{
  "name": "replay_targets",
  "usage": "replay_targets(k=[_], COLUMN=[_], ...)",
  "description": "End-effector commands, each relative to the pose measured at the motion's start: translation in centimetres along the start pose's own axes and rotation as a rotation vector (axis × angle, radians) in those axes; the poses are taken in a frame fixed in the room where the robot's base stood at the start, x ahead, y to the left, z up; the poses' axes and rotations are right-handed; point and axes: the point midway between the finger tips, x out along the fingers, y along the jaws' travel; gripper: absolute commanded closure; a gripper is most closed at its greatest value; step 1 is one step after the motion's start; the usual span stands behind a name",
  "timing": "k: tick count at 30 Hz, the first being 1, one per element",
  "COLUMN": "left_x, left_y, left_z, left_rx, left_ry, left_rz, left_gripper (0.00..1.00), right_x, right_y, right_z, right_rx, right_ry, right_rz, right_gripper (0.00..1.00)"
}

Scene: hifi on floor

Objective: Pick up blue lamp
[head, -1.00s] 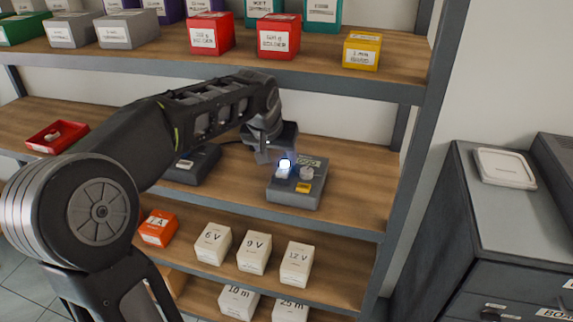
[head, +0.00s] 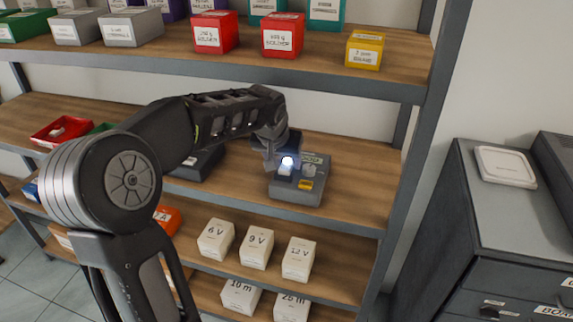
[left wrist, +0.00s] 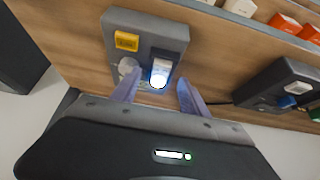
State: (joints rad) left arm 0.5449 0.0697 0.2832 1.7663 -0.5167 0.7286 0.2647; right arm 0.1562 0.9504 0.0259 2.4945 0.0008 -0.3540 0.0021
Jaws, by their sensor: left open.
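A lit lamp (head: 287,161), glowing white with a blue tinge, stands on a grey tester box (head: 296,193) on the middle shelf. It also shows in the left wrist view (left wrist: 160,76). In the left wrist view my left gripper (left wrist: 160,93) is open, with one finger on each side of the lamp's line. I cannot tell whether either finger touches it. My right gripper is in neither view.
A pale round knob (left wrist: 128,67) and a yellow label (left wrist: 126,41) sit on the tester box near the lamp. A second dark box (head: 198,163) stands to the left. A grey cabinet (head: 500,215) stands at right.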

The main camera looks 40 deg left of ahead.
Motion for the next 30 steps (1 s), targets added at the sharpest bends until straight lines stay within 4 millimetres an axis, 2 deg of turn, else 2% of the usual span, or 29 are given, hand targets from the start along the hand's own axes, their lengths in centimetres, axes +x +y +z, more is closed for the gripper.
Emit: replay_targets(k=[1,6,24,30], left_x=[0.6,2.6,2.8,2.8], left_y=[-0.1,-0.1,-0.1,-0.1], left_z=[-0.2,-0.1,-0.1,-0.1], left_rx=[0.0,0.0,0.0,0.0], left_ry=[-0.004,-0.002,0.001,0.001], left_rz=[0.001,0.0,0.0,0.0], left_gripper=[0.47,0.47,0.47,0.62], right_x=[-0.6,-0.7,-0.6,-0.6], right_y=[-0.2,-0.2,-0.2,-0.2], right_z=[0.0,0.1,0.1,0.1], right_rx=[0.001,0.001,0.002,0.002], right_ry=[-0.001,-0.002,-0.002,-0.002], right_rz=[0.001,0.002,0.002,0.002], right_gripper=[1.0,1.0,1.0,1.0])
